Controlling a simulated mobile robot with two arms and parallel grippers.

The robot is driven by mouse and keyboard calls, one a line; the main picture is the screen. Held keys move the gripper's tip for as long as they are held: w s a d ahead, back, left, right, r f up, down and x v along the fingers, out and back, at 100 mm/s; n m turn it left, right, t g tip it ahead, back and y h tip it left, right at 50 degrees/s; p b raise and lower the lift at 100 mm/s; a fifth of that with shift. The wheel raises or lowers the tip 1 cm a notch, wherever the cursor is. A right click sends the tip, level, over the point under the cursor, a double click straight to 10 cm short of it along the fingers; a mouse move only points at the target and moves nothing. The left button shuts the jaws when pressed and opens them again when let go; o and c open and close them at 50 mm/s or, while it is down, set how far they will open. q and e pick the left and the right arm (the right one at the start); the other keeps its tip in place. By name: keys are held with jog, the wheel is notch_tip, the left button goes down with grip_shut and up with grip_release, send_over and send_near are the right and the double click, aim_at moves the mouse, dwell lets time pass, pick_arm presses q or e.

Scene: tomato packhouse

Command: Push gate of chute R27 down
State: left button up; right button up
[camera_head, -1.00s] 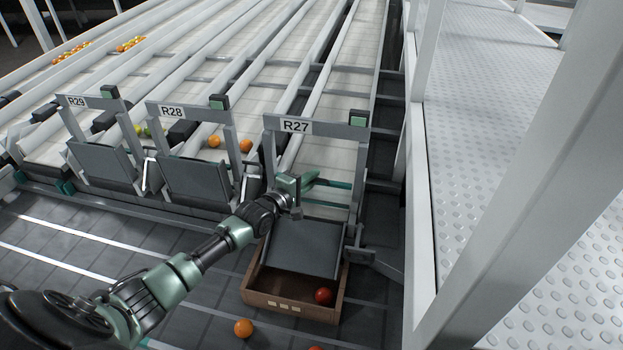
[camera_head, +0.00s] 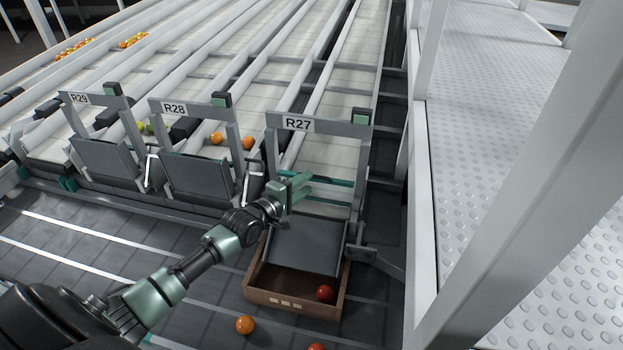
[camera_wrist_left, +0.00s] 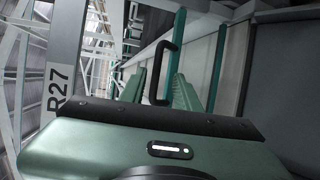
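My left gripper (camera_head: 300,187) is above the gate's upper edge, at the left post of the R27 frame. In the left wrist view, the two green fingers (camera_wrist_left: 158,88) are apart. A black handle (camera_wrist_left: 165,72) shows between them; I cannot tell whether they touch it. My right gripper is out of view.
The brown box (camera_head: 290,302) holds a red tomato (camera_head: 324,293). An orange tomato (camera_head: 245,325) lies on the floor in front. The R28 gate (camera_head: 195,177) is to the left. A white railing post (camera_head: 420,180) and metal walkway (camera_head: 500,150) bound the right side.

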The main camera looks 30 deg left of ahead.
pick_arm(q)
jog(key=shift+v, duration=1.65)
